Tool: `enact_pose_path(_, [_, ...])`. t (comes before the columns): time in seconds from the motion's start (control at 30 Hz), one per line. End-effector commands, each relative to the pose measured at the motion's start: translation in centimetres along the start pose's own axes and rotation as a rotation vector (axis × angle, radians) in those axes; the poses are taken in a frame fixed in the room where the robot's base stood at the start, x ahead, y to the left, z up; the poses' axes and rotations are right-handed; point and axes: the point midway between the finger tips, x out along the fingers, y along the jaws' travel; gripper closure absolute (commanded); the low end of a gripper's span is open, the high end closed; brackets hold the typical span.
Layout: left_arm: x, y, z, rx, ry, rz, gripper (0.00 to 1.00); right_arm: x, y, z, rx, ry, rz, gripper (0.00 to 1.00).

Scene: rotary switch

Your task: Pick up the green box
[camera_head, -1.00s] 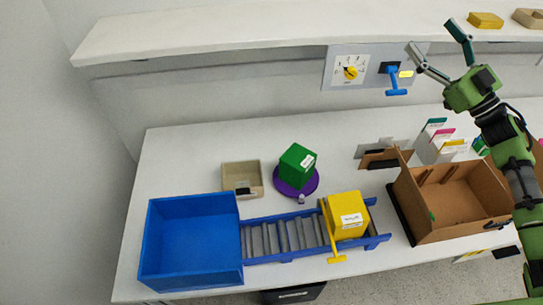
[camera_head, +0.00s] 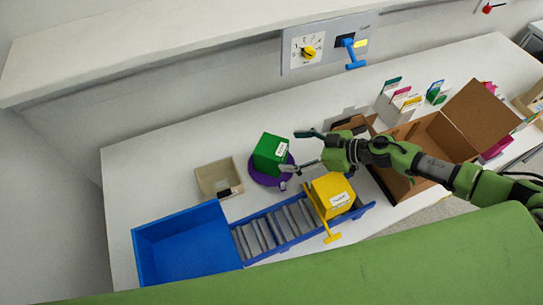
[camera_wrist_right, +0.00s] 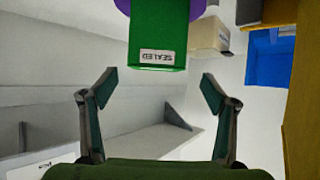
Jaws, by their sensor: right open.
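The green box (camera_head: 267,153) stands on a purple round disc (camera_head: 286,175) on the table. It also shows in the right wrist view (camera_wrist_right: 158,35), at the top centre, with a white "SEALED" label facing the camera. My right gripper (camera_head: 302,151) is just to the right of the green box in the head view, with its fingers apart and pointing toward it. In the right wrist view my right gripper (camera_wrist_right: 152,88) is open and empty, and the box lies ahead of the gap between its fingertips. My left gripper is not in view.
A yellow box (camera_head: 330,190) sits on the roller conveyor (camera_head: 278,232) close below my right gripper. A blue bin (camera_head: 180,240) is at the conveyor's left end. A beige tray (camera_head: 208,183) stands left of the disc, and an open cardboard box (camera_head: 430,130) stands to the right.

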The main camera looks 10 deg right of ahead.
Motion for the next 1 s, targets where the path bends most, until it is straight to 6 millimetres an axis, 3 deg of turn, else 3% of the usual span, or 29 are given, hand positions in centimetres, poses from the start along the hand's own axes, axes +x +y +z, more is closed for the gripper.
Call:
enact_pose_path(0.03, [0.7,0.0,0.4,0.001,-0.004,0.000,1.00,1.1,0.1,0.2,-0.002,0.002,0.000,0.21])
enact_pose_path(0.17, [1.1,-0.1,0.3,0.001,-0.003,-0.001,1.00,2.2,0.1,0.0,-0.002,0.002,0.002,0.21])
enact_pose_path(0.43, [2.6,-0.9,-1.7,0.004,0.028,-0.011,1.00,5.1,0.4,-0.7,-0.005,0.004,0.000,0.21])
enact_pose_path(0.6, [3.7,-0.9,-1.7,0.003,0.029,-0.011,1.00,7.2,0.5,-0.9,-0.002,0.003,0.001,0.21])
enact_pose_path(0.93, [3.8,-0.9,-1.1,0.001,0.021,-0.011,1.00,7.6,0.5,-1.1,0.000,0.002,0.002,0.21])
enact_pose_path(1.0, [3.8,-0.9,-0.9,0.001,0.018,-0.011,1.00,7.6,0.5,-1.1,0.000,0.002,0.001,0.39])
